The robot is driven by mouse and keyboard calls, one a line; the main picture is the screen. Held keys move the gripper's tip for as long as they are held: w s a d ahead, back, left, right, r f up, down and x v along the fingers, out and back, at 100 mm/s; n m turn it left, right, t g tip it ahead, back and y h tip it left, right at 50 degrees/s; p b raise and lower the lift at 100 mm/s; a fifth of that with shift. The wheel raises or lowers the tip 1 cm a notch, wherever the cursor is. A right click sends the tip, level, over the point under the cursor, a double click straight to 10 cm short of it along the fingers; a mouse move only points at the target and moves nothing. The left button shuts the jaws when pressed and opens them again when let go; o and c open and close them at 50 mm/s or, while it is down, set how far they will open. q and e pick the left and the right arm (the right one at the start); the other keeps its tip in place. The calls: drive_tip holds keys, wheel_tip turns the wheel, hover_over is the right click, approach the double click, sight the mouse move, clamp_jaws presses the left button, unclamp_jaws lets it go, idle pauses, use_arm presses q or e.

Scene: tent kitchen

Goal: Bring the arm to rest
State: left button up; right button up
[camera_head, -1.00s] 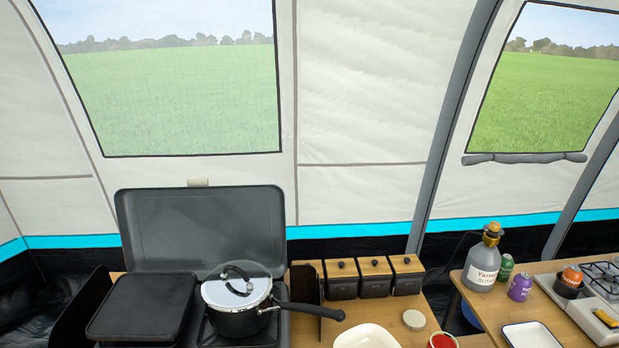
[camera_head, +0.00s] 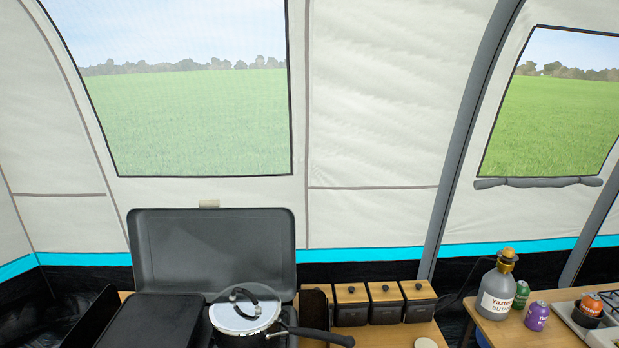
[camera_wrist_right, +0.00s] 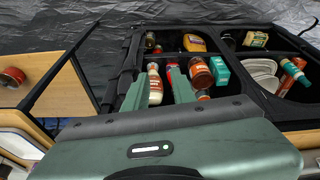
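My right gripper (camera_wrist_right: 158,70) shows in the right wrist view as two green fingers standing apart, with a green housing below them. It is over a dark storage unit (camera_wrist_right: 127,70) with open compartments. A bottle with a pale cap (camera_wrist_right: 155,88) shows behind the gap between the fingers; the fingers do not appear to hold it. Neither of my arms shows in the head view. My left gripper is in neither view.
In the head view a lidded pot (camera_head: 243,314) stands on a camping stove (camera_head: 213,245). Three wooden-lidded canisters (camera_head: 386,302) stand beside it. A gas bottle (camera_head: 497,288) and cans (camera_head: 536,316) stand on the right table. Bottles and plates (camera_wrist_right: 262,72) fill the storage unit.

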drive_tip(key=s+f+g+b, duration=0.1)
drive_tip(key=s+f+b, duration=0.25)
drive_tip(key=f, duration=2.55)
drive_tip(key=s+d+f+g+b, duration=0.1)
drive_tip(key=s+d+f, duration=0.2)
drive_tip(key=s+f, duration=1.1)
drive_tip(key=shift+s+f, duration=0.4)
drive_tip(key=shift+s, duration=0.5)
